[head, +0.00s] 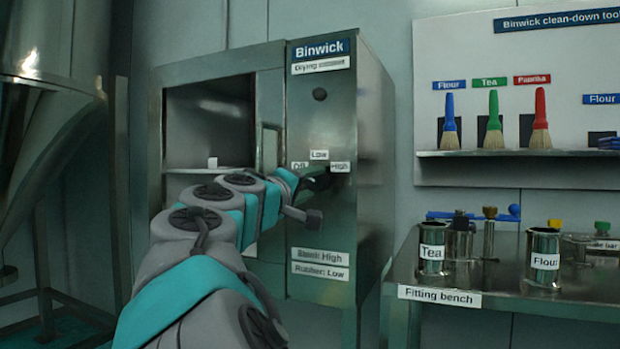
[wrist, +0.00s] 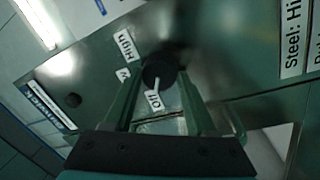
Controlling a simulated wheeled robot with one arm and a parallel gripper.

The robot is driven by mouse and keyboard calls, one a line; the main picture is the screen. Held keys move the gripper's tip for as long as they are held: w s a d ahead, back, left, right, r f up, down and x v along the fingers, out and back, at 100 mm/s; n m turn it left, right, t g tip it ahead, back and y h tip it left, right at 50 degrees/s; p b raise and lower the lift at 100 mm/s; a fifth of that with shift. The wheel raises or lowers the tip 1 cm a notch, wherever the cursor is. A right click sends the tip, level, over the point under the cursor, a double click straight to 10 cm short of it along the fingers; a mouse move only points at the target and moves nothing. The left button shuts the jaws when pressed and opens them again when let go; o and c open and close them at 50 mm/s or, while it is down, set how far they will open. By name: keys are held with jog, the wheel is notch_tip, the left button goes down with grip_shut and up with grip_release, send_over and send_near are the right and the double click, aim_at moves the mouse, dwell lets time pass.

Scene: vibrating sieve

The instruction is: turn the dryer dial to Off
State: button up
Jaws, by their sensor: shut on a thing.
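The dryer dial (wrist: 160,74) is a dark round knob with a white pointer line, seen in the wrist view. The line points toward the Off label (wrist: 155,101). The Low label (head: 319,155) and High label (head: 340,167) also stand around the dial. My gripper (wrist: 161,78) is shut on the dial, with a green finger on each side of it. In the head view my gripper (head: 316,181) is at the front panel of the Binwick drying cabinet (head: 322,225) and hides the dial.
A round dark button (head: 320,94) sits above the dial. The cabinet's open compartment (head: 208,120) is to the left. The fitting bench (head: 500,300) with Tea and Flour cups stands to the right, below brushes on a shelf (head: 520,154).

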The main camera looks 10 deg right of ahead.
dwell(0.4)
jog(key=o, duration=1.4)
jog(key=shift+c, duration=0.2)
jog(key=r+v, duration=0.1)
jog(key=v, duration=0.6)
jog(key=shift+s+a+f, duration=0.3)
jog(key=shift+f, duration=0.25)
